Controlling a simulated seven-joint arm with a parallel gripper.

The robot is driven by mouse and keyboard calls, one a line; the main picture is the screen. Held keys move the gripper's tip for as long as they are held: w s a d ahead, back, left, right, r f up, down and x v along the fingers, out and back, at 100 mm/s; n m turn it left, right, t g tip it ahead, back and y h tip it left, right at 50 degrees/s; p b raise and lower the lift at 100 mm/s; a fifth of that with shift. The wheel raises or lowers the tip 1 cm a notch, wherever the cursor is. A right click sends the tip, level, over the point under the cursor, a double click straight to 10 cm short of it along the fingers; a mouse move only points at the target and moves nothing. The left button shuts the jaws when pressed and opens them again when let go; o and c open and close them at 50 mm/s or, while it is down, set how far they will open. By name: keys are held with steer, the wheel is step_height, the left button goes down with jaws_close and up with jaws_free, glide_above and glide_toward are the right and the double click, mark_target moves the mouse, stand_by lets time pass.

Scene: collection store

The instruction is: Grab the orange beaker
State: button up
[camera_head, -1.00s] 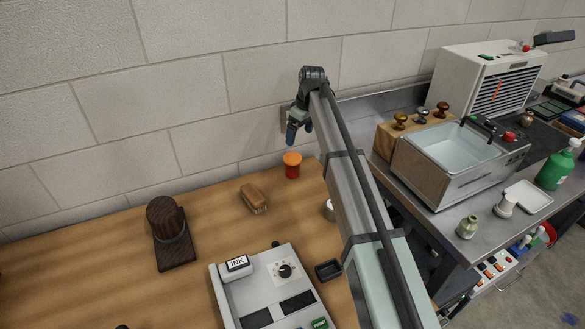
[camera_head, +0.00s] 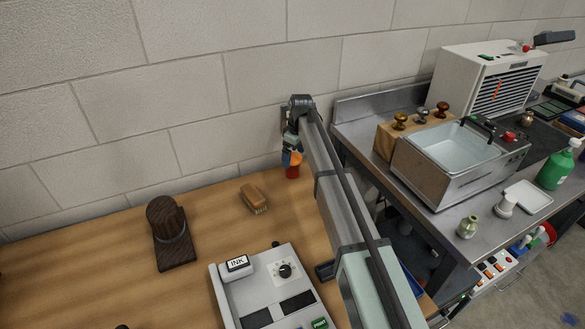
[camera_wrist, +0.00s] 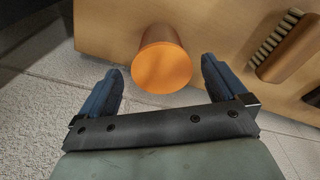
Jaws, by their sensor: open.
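The orange beaker (camera_head: 293,171) stands upright on the wooden table near its back edge, by the wall. In the wrist view its bright orange top (camera_wrist: 162,68) faces me, with a darker orange side beyond it. My gripper (camera_head: 291,159) is at the beaker in the head view and covers part of its top. In the wrist view my gripper (camera_wrist: 160,88) is open, with one blue finger on each side of the beaker. Gaps show between the beaker and both fingers. Whether the fingertips reach down beside its side is hard to tell.
A wooden brush (camera_head: 254,199) lies left of the beaker; it also shows in the wrist view (camera_wrist: 289,50). A dark wooden stand (camera_head: 173,235) and a grey ink device (camera_head: 270,290) are on the table. The block wall (camera_head: 180,90) is close behind. A metal counter with a sink (camera_head: 455,155) stands right.

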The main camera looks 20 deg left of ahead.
mark_target(292, 162)
steer(key=f, duration=0.5)
steer(key=shift+a, duration=0.4)
steer(key=shift+r, duration=0.1)
steer(key=c, duration=1.1)
steer(key=shift+r, duration=0.2)
